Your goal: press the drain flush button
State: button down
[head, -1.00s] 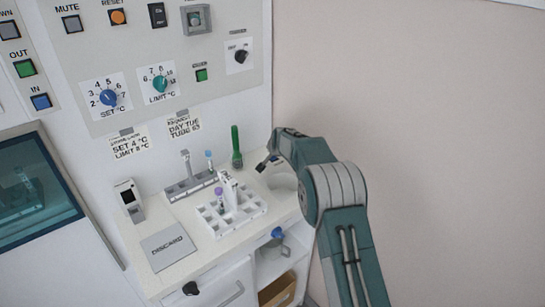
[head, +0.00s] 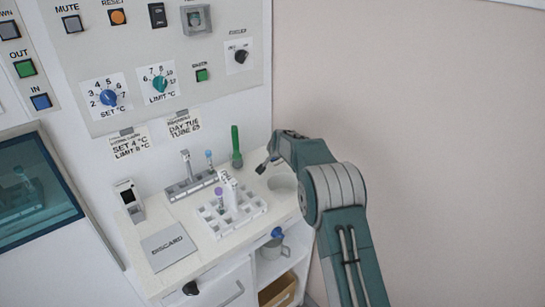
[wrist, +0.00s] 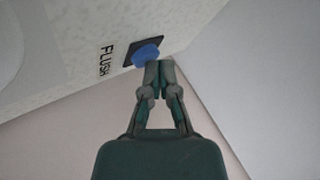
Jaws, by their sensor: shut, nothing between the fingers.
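The flush button is a round blue button (wrist: 146,54) on a dark square plate, with the label FLUSH (wrist: 106,60) beside it on a speckled pale surface, in the wrist view. My gripper (wrist: 160,68) is shut and empty. Its fingertips lie at the lower right edge of the button in the wrist view; I cannot tell whether they touch it. In the head view my gripper (head: 262,166) is over the back right of the counter, near the round basin (head: 283,182). I cannot make out the flush button there.
On the counter (head: 188,264), a white rack (head: 250,211) with tubes, a grey holder (head: 180,190), a green upright tool (head: 236,150) and a discard pad (head: 168,247) stand left of my gripper. A control panel (head: 130,60) is on the wall. The right wall is bare.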

dwell(0.5)
jog(key=shift+r, duration=0.75)
jog(key=shift+r, duration=2.5)
jog(key=shift+r, duration=0.1)
